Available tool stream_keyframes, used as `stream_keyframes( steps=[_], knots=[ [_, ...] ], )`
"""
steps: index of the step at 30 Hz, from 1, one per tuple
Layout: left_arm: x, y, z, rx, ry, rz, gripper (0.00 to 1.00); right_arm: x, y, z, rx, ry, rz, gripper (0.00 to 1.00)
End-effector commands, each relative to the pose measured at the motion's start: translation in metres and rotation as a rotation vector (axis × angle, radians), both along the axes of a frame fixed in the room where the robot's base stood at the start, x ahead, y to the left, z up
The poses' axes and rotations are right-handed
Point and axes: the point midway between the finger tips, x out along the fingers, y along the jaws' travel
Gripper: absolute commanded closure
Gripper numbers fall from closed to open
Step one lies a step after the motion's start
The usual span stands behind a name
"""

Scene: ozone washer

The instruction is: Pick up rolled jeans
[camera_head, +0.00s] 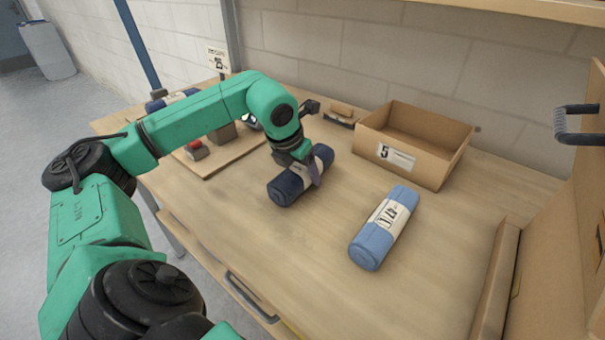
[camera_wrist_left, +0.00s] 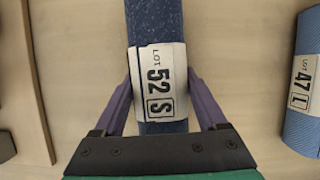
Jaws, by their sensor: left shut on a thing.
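A dark blue rolled pair of jeans (camera_head: 287,187) lies on the table, with a white label band around its middle. The label reads "LOT 52 S" in the left wrist view (camera_wrist_left: 158,80). My left gripper (camera_head: 312,172) reaches down over the roll, with its purple fingers (camera_wrist_left: 160,100) on both sides of the label band, shut on it. A light blue rolled pair of jeans (camera_head: 372,243) with a white label lies apart to the right on the table. Its label reads "LOT 47 L" in the left wrist view (camera_wrist_left: 303,85). My right gripper is not in view.
An open cardboard box (camera_head: 440,165) marked 5 stands at the back right of the table (camera_head: 270,255). A wooden board (camera_head: 205,165) with a red button lies left of the dark roll. A cardboard structure (camera_head: 540,260) borders the right side. The table's front middle is clear.

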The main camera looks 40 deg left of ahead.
Motion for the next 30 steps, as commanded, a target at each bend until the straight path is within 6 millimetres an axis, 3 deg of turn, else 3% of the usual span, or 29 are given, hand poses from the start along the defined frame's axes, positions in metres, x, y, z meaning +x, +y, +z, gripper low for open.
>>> stream_keyframes(
  steps=[5, 12, 16, 21, 30],
  knots=[
    [0.002, -0.001, 0.040, -0.004, -0.009, -0.002, 1.00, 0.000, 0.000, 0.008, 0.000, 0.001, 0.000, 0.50],
    [0.002, -0.001, 0.135, -0.006, -0.013, -0.003, 1.00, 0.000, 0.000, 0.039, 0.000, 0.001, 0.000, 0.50],
    [0.001, -0.001, 0.171, -0.004, -0.007, -0.003, 1.00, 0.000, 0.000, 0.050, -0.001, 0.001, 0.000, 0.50],
    [0.000, 0.000, 0.191, -0.003, -0.003, -0.001, 1.00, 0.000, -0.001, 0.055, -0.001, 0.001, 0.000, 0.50],
    [0.000, 0.000, 0.192, -0.001, -0.001, 0.000, 1.00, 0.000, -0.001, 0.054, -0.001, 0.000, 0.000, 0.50]
  ],
)
